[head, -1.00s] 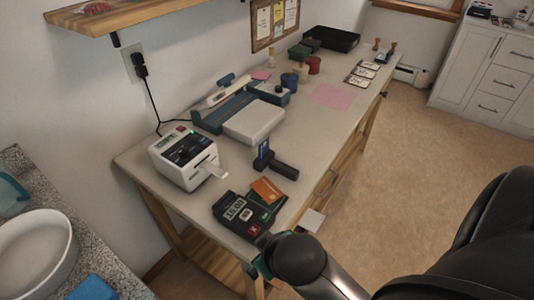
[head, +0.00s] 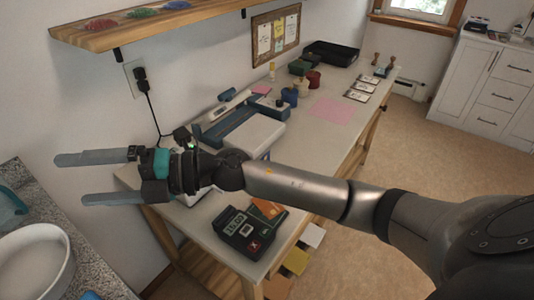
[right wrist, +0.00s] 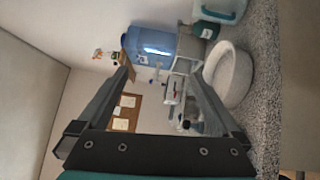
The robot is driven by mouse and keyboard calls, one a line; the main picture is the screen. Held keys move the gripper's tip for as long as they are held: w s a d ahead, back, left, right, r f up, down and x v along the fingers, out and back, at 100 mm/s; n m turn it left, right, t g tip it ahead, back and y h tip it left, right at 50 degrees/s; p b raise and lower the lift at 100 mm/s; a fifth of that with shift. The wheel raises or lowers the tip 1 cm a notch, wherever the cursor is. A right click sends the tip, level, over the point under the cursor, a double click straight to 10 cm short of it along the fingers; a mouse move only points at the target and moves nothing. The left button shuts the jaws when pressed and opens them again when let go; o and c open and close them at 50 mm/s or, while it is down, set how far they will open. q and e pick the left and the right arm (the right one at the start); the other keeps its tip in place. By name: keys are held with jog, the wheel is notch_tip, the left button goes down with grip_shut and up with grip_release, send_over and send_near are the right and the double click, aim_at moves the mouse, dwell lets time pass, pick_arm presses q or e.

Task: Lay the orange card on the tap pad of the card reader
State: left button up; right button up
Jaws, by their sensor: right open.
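The orange card (head: 268,208) lies at the upper right of the dark card reader (head: 240,231), near the table's front edge. It overlaps a dark green patch there. I cannot tell whether it rests on the tap pad or beside it. The reader has a lit display and a red key. My right gripper (head: 70,180) is open and empty, well left of the reader and above the gap between table and counter. Its two open fingers also show in the right wrist view (right wrist: 160,90). My left gripper is not in view.
A blue paper trimmer (head: 235,125), pink sheet (head: 332,112) and black tray (head: 332,53) stand farther back. A white basin (head: 35,255) is at lower left. A wooden shelf (head: 150,28) hangs above.

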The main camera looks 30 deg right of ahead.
jog(key=d+f+n+g+h, duration=0.6)
jog(key=d+f+h, duration=0.3)
jog(key=d+f, duration=0.15)
jog(key=w+d+m+h, duration=0.1)
jog(key=d+h, duration=0.7)
jog(key=d, duration=1.3)
jog(key=shift+w+d+f+m+g+h, duration=0.15)
jog(key=shift+d+f+m+g+h, duration=0.15)
jog(key=shift+g+h, duration=0.1)
